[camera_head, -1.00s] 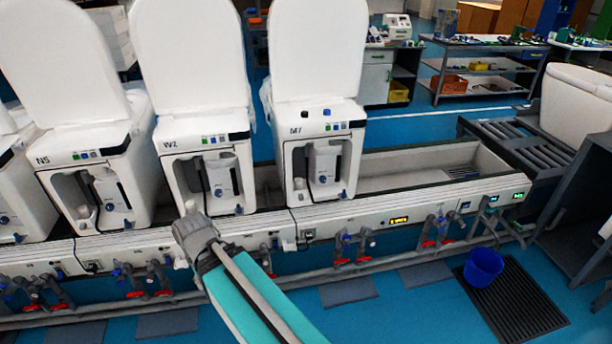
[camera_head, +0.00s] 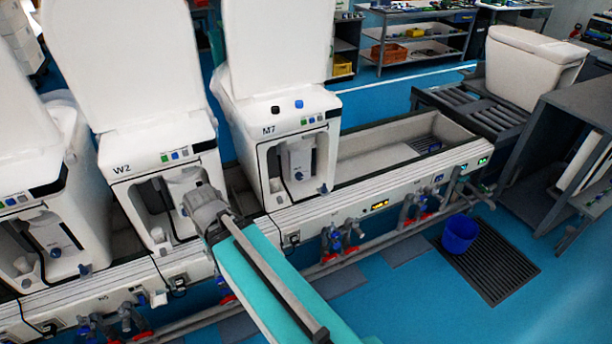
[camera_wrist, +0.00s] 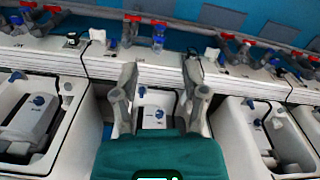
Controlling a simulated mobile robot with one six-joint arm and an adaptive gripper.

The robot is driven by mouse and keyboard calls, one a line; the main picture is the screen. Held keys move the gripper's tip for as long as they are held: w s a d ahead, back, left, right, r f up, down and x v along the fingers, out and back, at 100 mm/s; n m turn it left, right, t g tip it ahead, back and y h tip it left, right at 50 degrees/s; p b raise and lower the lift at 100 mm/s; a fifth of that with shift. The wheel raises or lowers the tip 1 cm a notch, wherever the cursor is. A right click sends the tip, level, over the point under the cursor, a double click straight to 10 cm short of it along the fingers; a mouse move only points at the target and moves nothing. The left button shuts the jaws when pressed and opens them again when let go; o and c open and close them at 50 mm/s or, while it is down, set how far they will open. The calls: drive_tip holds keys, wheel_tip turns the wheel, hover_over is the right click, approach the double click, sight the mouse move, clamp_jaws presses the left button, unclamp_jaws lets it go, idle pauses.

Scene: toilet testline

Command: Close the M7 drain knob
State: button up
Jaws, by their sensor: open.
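The white M7 unit (camera_head: 290,125) stands at the right end of the row, its label on the front panel and its lid raised. A small blue knob (camera_head: 323,188) sits low at the right of its front opening. Another blue knob shows on the box inside, and I cannot tell which is the drain knob. My gripper (camera_wrist: 160,95) is open and empty in the wrist view, fingers spread either side of a white unit with a small blue knob (camera_wrist: 160,113). That unit's label is not visible. In the head view, my arm's end covers part of the W2 front.
The W2 unit (camera_head: 160,150) stands left of M7. Pipes with blue and red valves (camera_head: 345,235) run below the bench front. An empty trough (camera_head: 385,160) lies right of M7. A blue bucket (camera_head: 460,234) stands on a floor grate.

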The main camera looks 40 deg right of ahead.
drive_tip(key=shift+w, duration=0.35)
drive_tip(key=o, duration=0.3)
drive_tip(key=shift+w, duration=0.1)
drive_tip(key=shift+o, duration=0.7)
drive_tip(key=shift+w+f, duration=0.15)
drive_tip(key=shift+f, duration=0.05)
drive_tip(key=w+d+f+m+t+y+b, duration=0.5)
drive_tip(key=w+d+f+m+t+b, duration=0.4)
drive_tip(key=w+d+f+m+b, duration=1.05)
drive_tip(key=s+d+f+m+t+h+b, duration=0.1)
drive_tip(key=d+m+t+h+b, duration=0.3)
drive_tip(key=d+m+b, duration=0.4)
drive_tip(key=s+d+f+m+t+h+b, duration=0.1)
drive_tip(key=d+f+m+t+h+b, duration=0.2)
drive_tip(key=d+m+b, duration=0.6)
drive_tip(key=d+t+h+b, duration=0.1)
drive_tip(key=d+b, duration=0.5)
drive_tip(key=d, duration=0.6)
drive_tip(key=shift+s+d+t+h, duration=0.3)
drive_tip(key=shift+s+d+h, duration=0.1)
drive_tip(key=shift+h, duration=0.1)
